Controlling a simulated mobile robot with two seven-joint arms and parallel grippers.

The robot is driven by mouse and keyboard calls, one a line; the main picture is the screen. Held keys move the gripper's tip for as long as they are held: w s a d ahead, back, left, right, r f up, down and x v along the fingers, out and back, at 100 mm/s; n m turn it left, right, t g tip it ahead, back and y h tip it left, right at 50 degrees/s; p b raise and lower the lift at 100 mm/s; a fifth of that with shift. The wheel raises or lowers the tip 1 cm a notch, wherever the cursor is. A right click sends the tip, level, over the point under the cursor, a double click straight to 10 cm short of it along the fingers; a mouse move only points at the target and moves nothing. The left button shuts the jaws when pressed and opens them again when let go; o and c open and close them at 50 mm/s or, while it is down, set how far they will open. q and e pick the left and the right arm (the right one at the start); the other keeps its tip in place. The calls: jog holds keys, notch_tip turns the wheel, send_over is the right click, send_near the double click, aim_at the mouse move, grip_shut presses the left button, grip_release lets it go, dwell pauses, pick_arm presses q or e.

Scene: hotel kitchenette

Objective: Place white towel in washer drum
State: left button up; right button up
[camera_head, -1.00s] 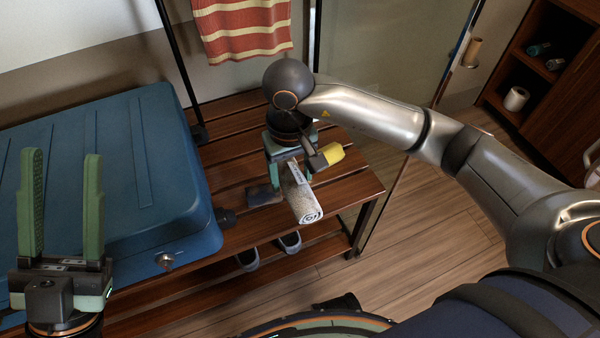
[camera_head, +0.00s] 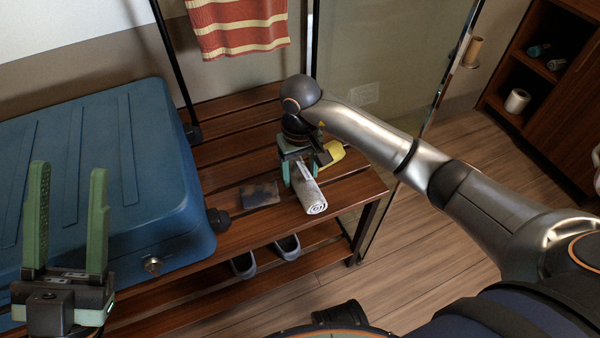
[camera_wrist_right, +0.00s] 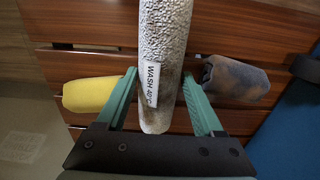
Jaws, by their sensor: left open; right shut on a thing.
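The white towel (camera_head: 312,196) is a tight grey-white roll with a spiral end, over the slatted wooden bench. In the right wrist view the towel (camera_wrist_right: 163,35) carries a white tag reading "WASH 40°C". My right gripper (camera_head: 302,178) is shut on the roll, one finger on each side, and the roll's near end sticks out past it. I cannot tell whether the towel touches the slats. My left gripper (camera_head: 69,170) is open and empty, fingers upward, in front of the blue suitcase. No washer drum is in view.
A yellow roll (camera_wrist_right: 90,94) and a dark blue-brown cloth (camera_head: 260,194) lie on the bench (camera_head: 238,150) on either side of the towel. The blue suitcase (camera_head: 100,170) fills the bench's left. Dark shoes (camera_head: 287,247) stand below. A striped towel (camera_head: 238,28) hangs behind; a glass panel (camera_head: 385,60) stands behind right.

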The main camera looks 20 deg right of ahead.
jog(key=shift+f, duration=0.1)
jog(key=o, duration=1.1)
jog(key=shift+f, duration=0.1)
jog(key=o, duration=0.4)
jog(key=shift+o, duration=0.2)
